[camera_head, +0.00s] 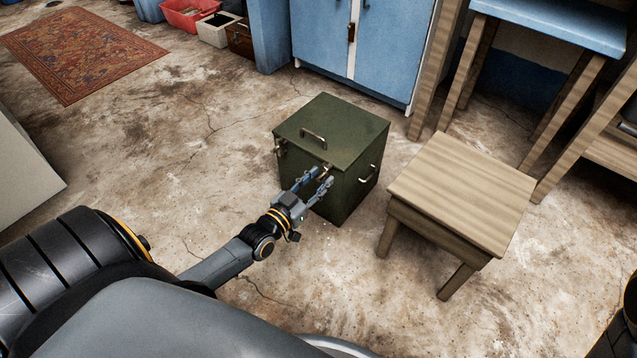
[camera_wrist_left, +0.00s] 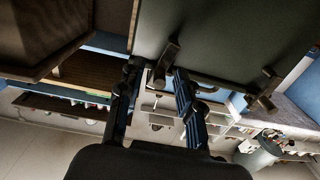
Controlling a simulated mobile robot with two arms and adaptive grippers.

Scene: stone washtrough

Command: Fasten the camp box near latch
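The camp box (camera_head: 345,135) is a dark green metal box, closed, with a handle on its lid. One metal latch (camera_head: 281,148) is at the left end of its front face. Another latch (camera_head: 325,171) is at the right end, just beyond my left fingertips. My left gripper (camera_head: 320,180) points at this latch with its fingers apart. In the left wrist view the left gripper (camera_wrist_left: 155,88) is open, with a latch (camera_wrist_left: 165,65) just beyond the gap between its fingers; contact cannot be told. The other latch (camera_wrist_left: 264,90) is to the right there. My right gripper is out of view.
A wooden stool (camera_head: 462,190) stands close to the right of the box. Blue cabinet doors (camera_head: 370,50) are behind it, and a blue-topped table (camera_head: 560,25) is at back right. A patterned rug (camera_head: 80,50) lies far left. The floor left of the box is clear.

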